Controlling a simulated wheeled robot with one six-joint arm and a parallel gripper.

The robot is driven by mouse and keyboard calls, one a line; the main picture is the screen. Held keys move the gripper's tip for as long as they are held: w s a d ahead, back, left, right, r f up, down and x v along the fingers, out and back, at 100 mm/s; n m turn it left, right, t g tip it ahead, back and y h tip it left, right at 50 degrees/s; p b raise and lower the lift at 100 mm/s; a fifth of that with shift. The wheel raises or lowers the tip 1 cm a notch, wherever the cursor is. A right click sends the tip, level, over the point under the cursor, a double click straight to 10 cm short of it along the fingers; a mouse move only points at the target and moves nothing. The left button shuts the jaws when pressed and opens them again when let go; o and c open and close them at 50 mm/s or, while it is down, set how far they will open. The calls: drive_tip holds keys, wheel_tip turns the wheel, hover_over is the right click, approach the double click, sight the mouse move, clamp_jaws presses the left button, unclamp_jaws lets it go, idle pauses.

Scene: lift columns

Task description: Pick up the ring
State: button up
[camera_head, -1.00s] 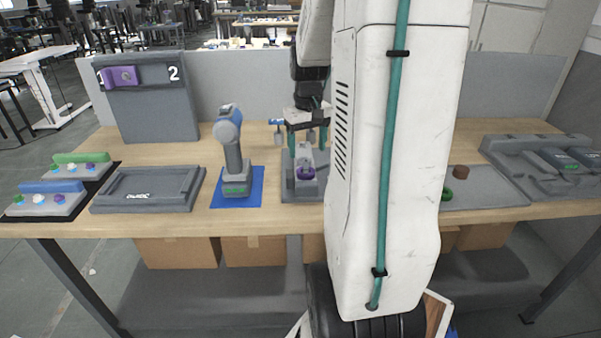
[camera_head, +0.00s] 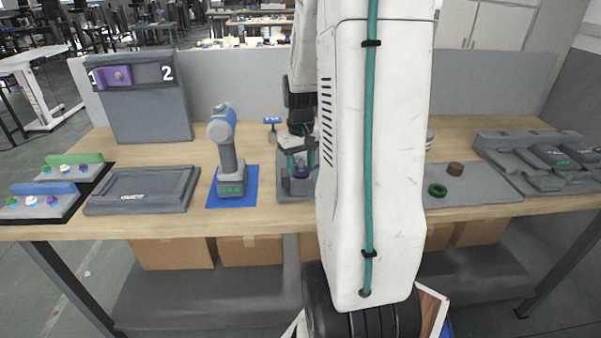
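My gripper (camera_head: 301,168) points down over a grey fixture (camera_head: 291,189) near the middle of the table. Its two greenish fingers are apart. A purple ring-like piece (camera_head: 301,172) shows low between the fingers, on the fixture. Whether the fingers touch it cannot be told. A green ring (camera_head: 437,190) lies flat on a grey mat to the right, beside a brown round piece (camera_head: 455,169). My white arm hides the right part of the fixture and the table behind it.
A blue-grey drill (camera_head: 226,150) stands upright on a blue mat (camera_head: 251,187) just left of the gripper. A grey tray (camera_head: 142,205) lies further left, before an upright numbered panel (camera_head: 148,115). Grey moulded holders (camera_head: 510,145) fill the right end.

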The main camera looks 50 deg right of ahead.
drive_tip(key=shift+r, duration=0.1)
wheel_tip(320, 180, up, 10)
drive_tip(key=shift+r, duration=0.15)
idle(0.5)
drive_tip(key=shift+r, duration=0.5)
idle(0.4)
wheel_tip(320, 180, up, 7)
idle(1.2)
